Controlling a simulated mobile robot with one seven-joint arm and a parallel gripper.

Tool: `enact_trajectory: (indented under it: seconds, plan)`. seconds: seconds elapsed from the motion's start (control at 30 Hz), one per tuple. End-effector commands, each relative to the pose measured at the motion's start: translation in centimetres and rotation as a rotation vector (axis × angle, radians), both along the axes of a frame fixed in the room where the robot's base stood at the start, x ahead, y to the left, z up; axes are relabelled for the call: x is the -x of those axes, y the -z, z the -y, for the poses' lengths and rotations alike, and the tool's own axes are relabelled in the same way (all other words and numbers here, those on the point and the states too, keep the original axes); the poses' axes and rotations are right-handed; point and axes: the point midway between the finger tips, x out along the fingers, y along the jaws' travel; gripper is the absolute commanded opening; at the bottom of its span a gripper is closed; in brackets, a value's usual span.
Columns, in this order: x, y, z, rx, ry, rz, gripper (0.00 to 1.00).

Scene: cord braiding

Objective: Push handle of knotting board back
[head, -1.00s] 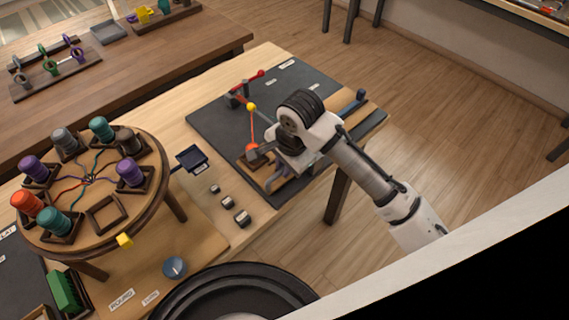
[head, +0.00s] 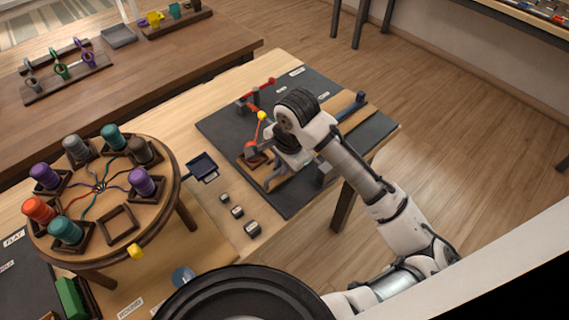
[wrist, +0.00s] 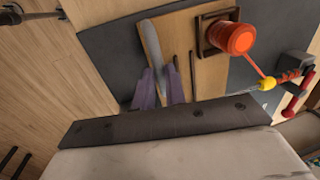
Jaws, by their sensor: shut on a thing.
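The knotting board is a wooden plank (head: 333,121) on a dark mat (head: 222,128). A pale grey bar, which looks like its handle (wrist: 150,42), lies over the plank in the wrist view. My gripper (wrist: 160,88) is shut on the near end of this bar, one finger on each side. In the head view my gripper (head: 276,175) is low over the plank's near end, and my wrist hides much of the plank. An orange spool (wrist: 233,38) sits in a square holder beside the bar; its cord runs to a yellow bead (wrist: 267,83).
A red lever (head: 262,88) stands behind the bead. A round stand (head: 85,235) with several coloured spools is at left. Small dark blocks (head: 237,211) and a small dark tray (head: 201,167) lie between.

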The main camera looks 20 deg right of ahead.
Motion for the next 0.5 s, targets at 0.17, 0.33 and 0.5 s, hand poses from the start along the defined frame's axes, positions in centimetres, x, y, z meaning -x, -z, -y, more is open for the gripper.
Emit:
enact_trajectory:
  seconds: [0.17,0.33,0.5]
  plan:
    - [-0.33,-0.20,0.00,-0.001,0.002,0.014,0.33]
    - [-0.24,-0.16,0.00,-0.001,0.001,0.011,0.34]
    - [-0.16,-0.35,0.02,0.000,0.001,0.009,0.34]
